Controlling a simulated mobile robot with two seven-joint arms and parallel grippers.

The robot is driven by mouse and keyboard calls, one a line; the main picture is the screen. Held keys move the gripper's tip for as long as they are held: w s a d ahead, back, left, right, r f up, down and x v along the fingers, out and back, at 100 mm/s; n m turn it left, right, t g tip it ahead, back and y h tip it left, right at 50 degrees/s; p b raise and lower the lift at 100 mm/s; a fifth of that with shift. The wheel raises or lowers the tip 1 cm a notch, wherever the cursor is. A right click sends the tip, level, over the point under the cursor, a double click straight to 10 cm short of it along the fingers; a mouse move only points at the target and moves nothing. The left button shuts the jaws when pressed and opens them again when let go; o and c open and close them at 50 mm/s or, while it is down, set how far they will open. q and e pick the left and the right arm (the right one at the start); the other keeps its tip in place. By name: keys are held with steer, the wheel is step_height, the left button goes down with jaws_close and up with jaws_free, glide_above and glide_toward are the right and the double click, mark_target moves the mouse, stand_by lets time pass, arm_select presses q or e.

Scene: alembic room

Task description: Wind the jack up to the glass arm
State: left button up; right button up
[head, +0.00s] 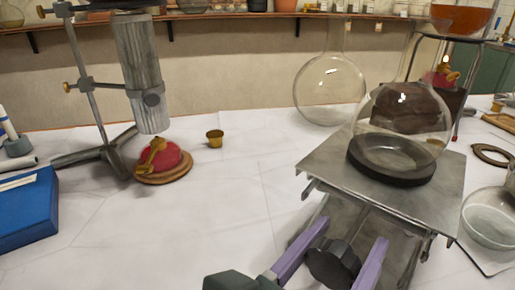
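The jack has a grey metal top plate (325,168) over a folding frame at the right. A clear round flask (447,125) sits in a dark ring (405,178) on the plate. The jack's dark knob (333,264) faces me below the plate's front edge. My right gripper (345,245) reaches in from the bottom, its two purple fingers on either side of the knob. The fingers look apart, with small gaps beside the knob; contact is unclear. I cannot clearly pick out the glass arm. My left gripper is not in view.
Another round flask (318,92) is behind the jack's left side. A glass bowl (492,218) stands close right. A metal stand (140,70), red dome on a wooden base (165,163), brass cup (214,138) and blue book (25,208) are left. The tabletop between is clear.

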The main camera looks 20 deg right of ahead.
steer(key=c, duration=0.9)
steer(key=shift+o, duration=0.2)
steer(key=shift+m, duration=0.3)
